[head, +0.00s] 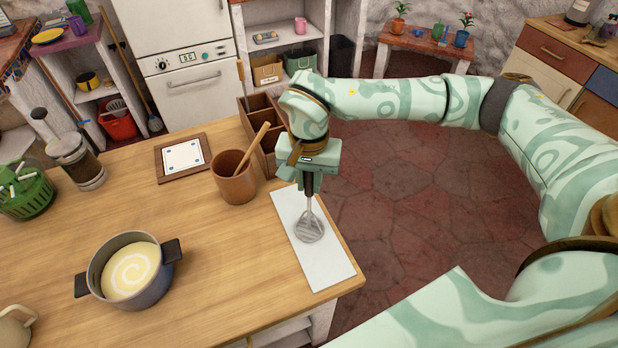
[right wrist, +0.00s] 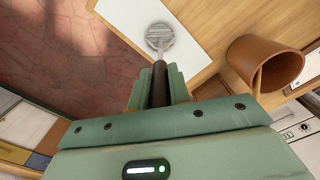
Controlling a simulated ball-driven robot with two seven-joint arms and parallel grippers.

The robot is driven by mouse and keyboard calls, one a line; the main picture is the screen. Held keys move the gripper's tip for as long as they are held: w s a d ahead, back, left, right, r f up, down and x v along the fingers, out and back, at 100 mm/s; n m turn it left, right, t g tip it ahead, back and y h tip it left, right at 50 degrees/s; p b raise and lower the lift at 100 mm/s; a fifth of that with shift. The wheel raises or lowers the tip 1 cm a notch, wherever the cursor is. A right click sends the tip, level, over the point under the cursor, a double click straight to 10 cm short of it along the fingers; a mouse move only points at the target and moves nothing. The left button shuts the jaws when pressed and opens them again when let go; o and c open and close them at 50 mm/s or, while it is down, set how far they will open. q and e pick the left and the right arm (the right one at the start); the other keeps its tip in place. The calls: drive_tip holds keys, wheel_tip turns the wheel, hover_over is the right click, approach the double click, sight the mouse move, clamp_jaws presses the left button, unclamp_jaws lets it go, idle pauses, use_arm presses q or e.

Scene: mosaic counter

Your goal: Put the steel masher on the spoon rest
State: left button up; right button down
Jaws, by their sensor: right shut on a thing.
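My right gripper (head: 309,176) is shut on the dark handle of the steel masher (head: 309,229). The masher hangs head down, its round slotted head over a flat white rectangle (head: 325,266) at the counter's right edge. I cannot tell whether the head touches it. In the right wrist view, the masher (right wrist: 160,37) points away from the jaws, its head in front of the white rectangle (right wrist: 197,60). A wood-framed white tile with blue dots (head: 183,156) lies farther left. I cannot tell for sure which of these two is the spoon rest. My left gripper is out of view.
A brown crock (head: 234,186) with a wooden utensil stands left of the white rectangle. A divided wooden box (head: 262,112) is behind it. A blue pot (head: 152,297), a glass press (head: 78,165) and a green basket (head: 26,196) are left. The counter's middle is clear.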

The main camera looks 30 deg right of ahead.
drive_tip(key=shift+f, duration=0.1)
drive_tip(key=c, duration=1.3)
unclamp_jaws()
wheel_tip(320, 180, up, 12)
drive_tip(key=shift+r, duration=0.15)
